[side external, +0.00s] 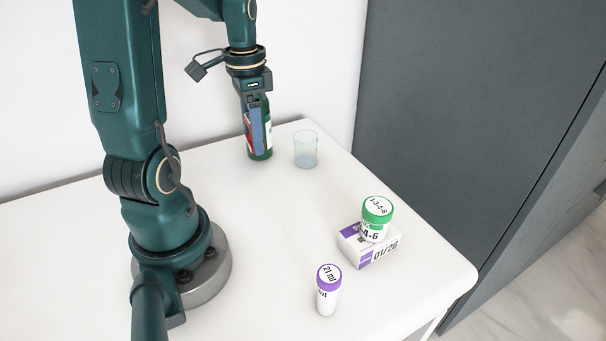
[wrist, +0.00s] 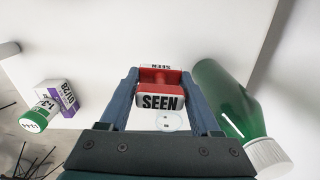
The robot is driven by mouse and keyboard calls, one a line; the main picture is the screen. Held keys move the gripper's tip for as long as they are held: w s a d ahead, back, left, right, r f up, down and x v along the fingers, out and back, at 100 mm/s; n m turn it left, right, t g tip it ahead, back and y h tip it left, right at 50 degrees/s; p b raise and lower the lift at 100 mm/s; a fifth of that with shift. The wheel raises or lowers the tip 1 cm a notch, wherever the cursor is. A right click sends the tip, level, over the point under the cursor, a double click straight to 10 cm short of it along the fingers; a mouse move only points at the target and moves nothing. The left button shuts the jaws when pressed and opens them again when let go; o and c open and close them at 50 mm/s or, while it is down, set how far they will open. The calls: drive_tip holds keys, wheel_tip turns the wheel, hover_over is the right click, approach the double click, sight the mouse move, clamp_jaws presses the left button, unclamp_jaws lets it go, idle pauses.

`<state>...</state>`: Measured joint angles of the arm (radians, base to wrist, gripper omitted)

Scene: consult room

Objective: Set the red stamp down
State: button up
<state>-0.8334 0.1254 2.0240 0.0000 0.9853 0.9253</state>
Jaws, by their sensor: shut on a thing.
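The red stamp (wrist: 160,77), with SEEN in black on a white face, is between the blue fingers of my gripper (wrist: 159,82) in the wrist view. The gripper is shut on it. In the side view my gripper (side external: 256,140) points down at the back of the white table, and only a sliver of red shows beside its finger. A green bottle (side external: 262,154) is close by and partly hidden by the gripper; in the wrist view it is right of the fingers (wrist: 222,92). Whether the stamp touches the table cannot be told.
A clear glass (side external: 306,150) stands right of the gripper. A green-capped jar (side external: 376,217) is on a white and purple box (side external: 358,250) at the right. A purple-capped vial (side external: 328,290) stands nearer the front. The table (side external: 270,225) is bare in the middle.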

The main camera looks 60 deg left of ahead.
hover_over(230, 187)
drive_tip(key=f, duration=0.1)
drive_tip(key=n, duration=0.1)
drive_tip(key=shift+f, duration=4.05)
drive_tip(key=shift+f, duration=0.15)
drive_tip(key=o, duration=1.4)
drive_tip(key=shift+c, duration=0.2)
